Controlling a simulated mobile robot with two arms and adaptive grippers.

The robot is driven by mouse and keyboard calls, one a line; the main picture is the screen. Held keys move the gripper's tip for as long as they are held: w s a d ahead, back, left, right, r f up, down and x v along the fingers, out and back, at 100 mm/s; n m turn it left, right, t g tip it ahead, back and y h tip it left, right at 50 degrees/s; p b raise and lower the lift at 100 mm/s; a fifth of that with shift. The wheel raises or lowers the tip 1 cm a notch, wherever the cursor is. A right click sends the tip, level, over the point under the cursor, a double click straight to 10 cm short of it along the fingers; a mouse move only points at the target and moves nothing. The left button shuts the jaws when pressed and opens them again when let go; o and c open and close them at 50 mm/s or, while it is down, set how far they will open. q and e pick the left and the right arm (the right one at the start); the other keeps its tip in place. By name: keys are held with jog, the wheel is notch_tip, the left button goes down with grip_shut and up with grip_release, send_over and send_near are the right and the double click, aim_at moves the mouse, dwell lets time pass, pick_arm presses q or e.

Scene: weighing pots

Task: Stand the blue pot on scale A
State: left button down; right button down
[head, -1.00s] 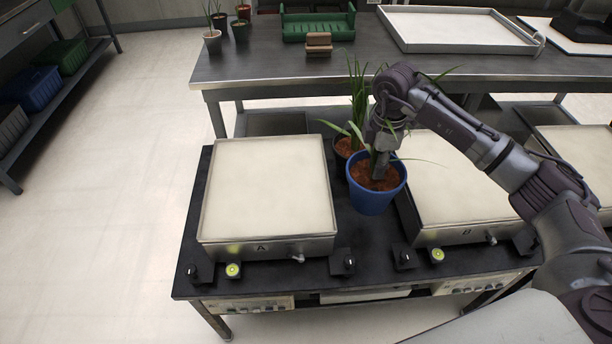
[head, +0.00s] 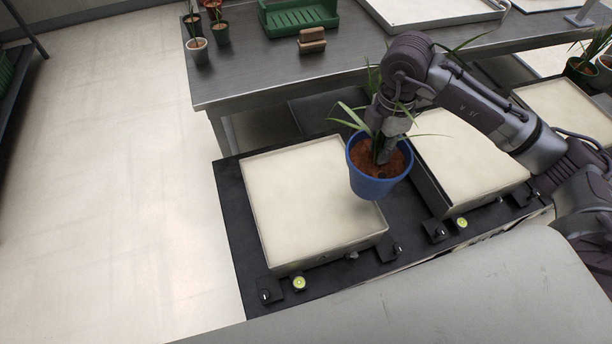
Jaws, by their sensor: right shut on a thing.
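The blue pot (head: 373,186) holds brown soil and a long-leaved green plant. My right gripper (head: 386,150) reaches down into it and is shut on it, though the leaves partly hide the fingers. The pot looks upright and overlaps the right edge of scale A in the picture, seemingly a little above it. Scale A (head: 300,205) is the left scale, with a bare cream plate. My left gripper is not in view.
Scale B (head: 465,165), also bare, stands right of scale A on the black bench. The steel table behind carries small pots (head: 197,50), a green tray (head: 300,18), a brown block (head: 312,40) and a large pale tray (head: 420,12). Floor is clear at left.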

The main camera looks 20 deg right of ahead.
jog(key=w+a+f+p, duration=0.2)
jog(key=w+a+f, duration=0.2)
jog(key=a+f, duration=0.5)
jog(key=shift+w+a+f, duration=0.35)
jog(key=shift+w+f, duration=0.05)
jog(key=shift+f, duration=0.4)
jog(key=shift+f, duration=0.2)
jog(key=c, duration=0.9)
grip_release()
jog(key=shift+s, duration=0.1)
jog(key=shift+c, duration=0.2)
